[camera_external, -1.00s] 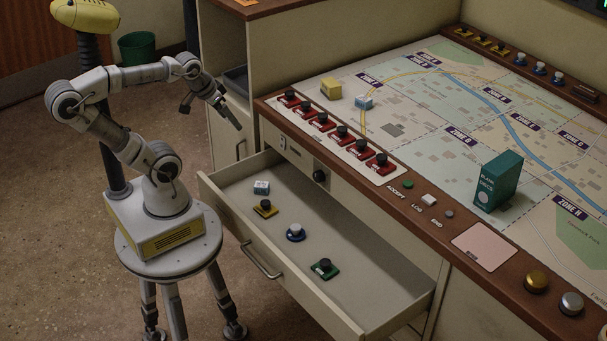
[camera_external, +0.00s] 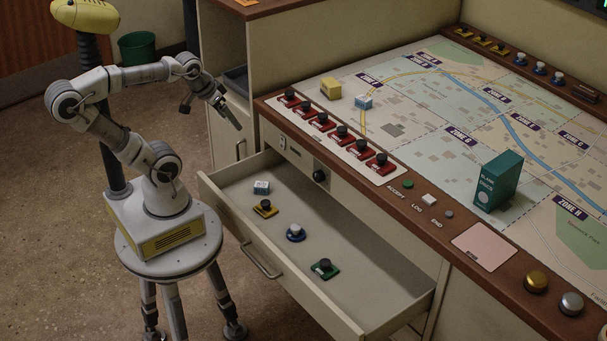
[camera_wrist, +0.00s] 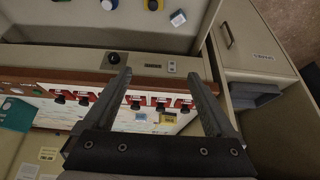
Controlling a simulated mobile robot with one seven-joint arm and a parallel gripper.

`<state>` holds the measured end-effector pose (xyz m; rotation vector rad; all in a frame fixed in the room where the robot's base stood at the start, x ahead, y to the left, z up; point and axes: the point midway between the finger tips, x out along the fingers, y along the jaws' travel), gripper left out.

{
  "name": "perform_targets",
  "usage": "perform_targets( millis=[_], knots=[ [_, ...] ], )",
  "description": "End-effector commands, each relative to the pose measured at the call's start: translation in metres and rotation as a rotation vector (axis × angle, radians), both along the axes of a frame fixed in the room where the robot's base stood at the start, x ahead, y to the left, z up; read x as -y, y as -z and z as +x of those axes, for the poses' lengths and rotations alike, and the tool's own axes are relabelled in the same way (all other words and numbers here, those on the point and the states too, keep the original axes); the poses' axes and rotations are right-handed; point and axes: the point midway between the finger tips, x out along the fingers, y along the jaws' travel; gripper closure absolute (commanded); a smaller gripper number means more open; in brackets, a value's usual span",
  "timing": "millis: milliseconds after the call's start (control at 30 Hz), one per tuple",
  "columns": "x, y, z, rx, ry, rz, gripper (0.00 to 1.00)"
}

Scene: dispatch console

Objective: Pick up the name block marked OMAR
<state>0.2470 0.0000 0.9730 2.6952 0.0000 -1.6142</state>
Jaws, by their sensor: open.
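A small white-and-blue block (camera_external: 261,187) lies in the open drawer near its back left corner; a pale block also shows in the wrist view (camera_wrist: 178,19). A blue-and-white block (camera_external: 364,102) sits on the map, beside a yellow block (camera_external: 331,88). Both show between my fingers in the wrist view, the blue-and-white one (camera_wrist: 141,116) left of the yellow one (camera_wrist: 168,118). The lettering is too small to tell which block reads OMAR. My gripper (camera_external: 211,112) is open and empty, raised left of the console, apart from every block.
The open drawer (camera_external: 350,309) also holds yellow, blue and green pieces with knobs. A row of red switches (camera_external: 322,120) lines the console's near edge. A green box (camera_external: 497,181) stands upright on the map (camera_external: 430,100). A taller cabinet (camera_external: 228,50) stands behind my gripper.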

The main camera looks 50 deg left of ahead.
Motion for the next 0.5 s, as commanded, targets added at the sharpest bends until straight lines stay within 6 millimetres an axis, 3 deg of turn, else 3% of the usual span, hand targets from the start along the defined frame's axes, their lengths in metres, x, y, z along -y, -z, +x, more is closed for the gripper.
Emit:
perform_targets(
  millis=[333,500],
  knots=[
    [-0.004,0.001,0.002,-0.004,0.014,0.031,0.05],
    [-0.026,0.004,0.018,-0.035,0.122,0.244,0.05]
  ],
)
